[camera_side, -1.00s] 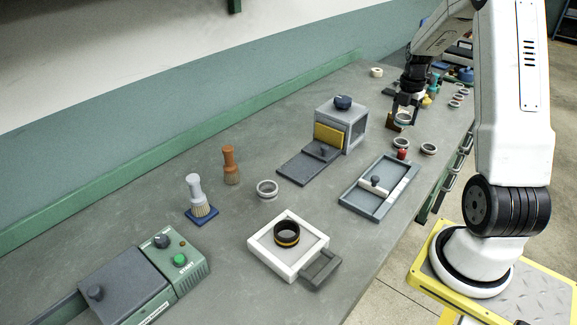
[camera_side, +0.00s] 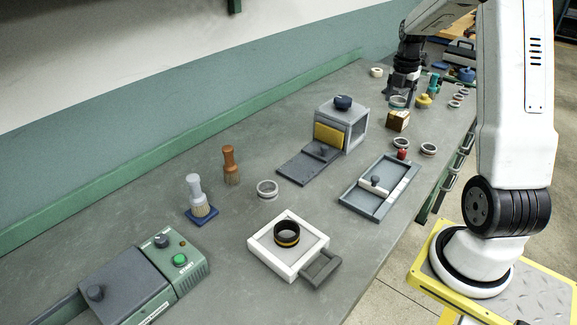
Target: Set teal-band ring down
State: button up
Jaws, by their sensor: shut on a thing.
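My gripper (camera_side: 399,97) is at the far end of the bench, small in view, pointing down and shut on a ring (camera_side: 398,102). The ring is pale grey-blue; a teal band on it is too small to make out. It is just behind a brown and yellowish block (camera_side: 397,121). I cannot tell whether the ring touches the bench or hangs just above it. The fingertips are partly hidden by their small size and dark colour.
The yellow knob-like piece (camera_side: 422,101) and teal piece (camera_side: 433,87) stand just right of the gripper. Several loose rings lie along the right edge. A grey box (camera_side: 357,128) with a sloping plate and a grey tray (camera_side: 352,207) are nearer. Bench to the gripper's left is mostly clear.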

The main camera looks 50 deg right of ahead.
jog(key=w+a+n, duration=0.1)
jog(key=w+a, duration=0.4)
jog(key=a, duration=0.4)
jog(key=w+a+n, duration=0.2)
jog(key=w+a, duration=0.3)
jog(key=a, duration=0.5)
jog(key=w+a+n, duration=0.1)
jog(key=w+a, duration=0.5)
jog(key=a, duration=0.3)
jog(key=f, duration=0.5)
jog(key=shift+s+a, duration=0.15)
jog(key=shift+a, duration=0.15)
jog(key=w+f, duration=0.2)
jog(key=w, duration=0.2)
jog(key=w+d+f, duration=0.1)
jog(key=w+f, duration=0.2)
jog(key=w, duration=0.1)
jog(key=w+f, duration=0.3)
jog(key=w, duration=0.1)
jog(key=shift+w+d+f, duration=0.1)
jog(key=shift+d, duration=0.2)
jog(key=shift+w+d+f, duration=0.1)
jog(key=shift+w+f, duration=0.5)
jog(key=shift+f, duration=0.05)
